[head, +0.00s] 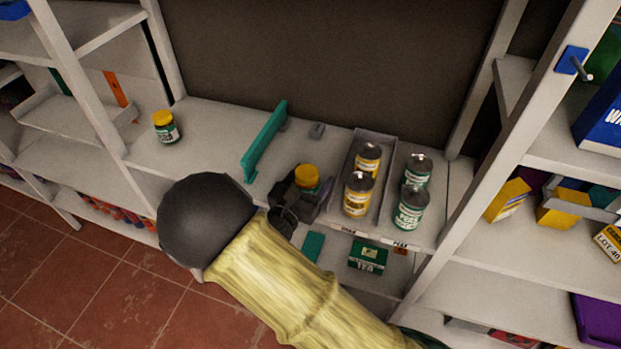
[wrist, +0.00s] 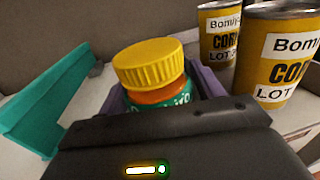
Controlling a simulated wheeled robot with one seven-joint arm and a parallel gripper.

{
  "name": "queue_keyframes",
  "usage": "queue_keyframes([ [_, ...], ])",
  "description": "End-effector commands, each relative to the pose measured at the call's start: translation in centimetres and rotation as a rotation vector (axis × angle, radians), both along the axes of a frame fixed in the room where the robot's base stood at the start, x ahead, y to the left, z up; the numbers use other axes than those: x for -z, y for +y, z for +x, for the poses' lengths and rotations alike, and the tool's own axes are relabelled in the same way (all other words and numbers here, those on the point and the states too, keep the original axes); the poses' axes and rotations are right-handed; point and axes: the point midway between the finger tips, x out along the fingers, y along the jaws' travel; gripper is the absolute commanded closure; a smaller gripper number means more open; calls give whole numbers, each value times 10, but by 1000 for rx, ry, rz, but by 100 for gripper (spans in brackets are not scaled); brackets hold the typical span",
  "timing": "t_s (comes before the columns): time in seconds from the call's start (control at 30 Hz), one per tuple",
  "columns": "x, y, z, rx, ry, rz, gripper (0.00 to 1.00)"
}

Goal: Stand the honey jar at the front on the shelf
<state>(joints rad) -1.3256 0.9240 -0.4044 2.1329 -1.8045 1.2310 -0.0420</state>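A jar with a yellow lid, orange contents and a green label (head: 307,176) stands upright between the fingers of my gripper (head: 300,192), which looks shut on it. It also shows in the wrist view (wrist: 152,75), its lower part hidden behind the dark gripper body; I cannot read the label fully. I cannot tell whether its base touches the shelf. The grey shelf (head: 205,120) lies around it. A second yellow-lidded jar with a green label (head: 166,128) stands farther left on the shelf.
A teal divider (head: 264,141) stands left of my gripper. Right of it is a grey tray (head: 377,143) with two yellow corn cans (head: 359,195), then two green cans (head: 411,208). A green tea box (head: 367,256) sits on the level below.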

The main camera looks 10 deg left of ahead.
Motion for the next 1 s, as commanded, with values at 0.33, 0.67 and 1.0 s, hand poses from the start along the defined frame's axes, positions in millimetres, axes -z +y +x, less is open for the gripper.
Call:
queue_keyframes([
  [0.33, -1, 1, -1, -2, 0, 0, 23],
  [0.67, -2, 9, -34, -4, 2, 0, 23],
  [1.0, -2, 24, -97, -4, 1, 1, 23],
])
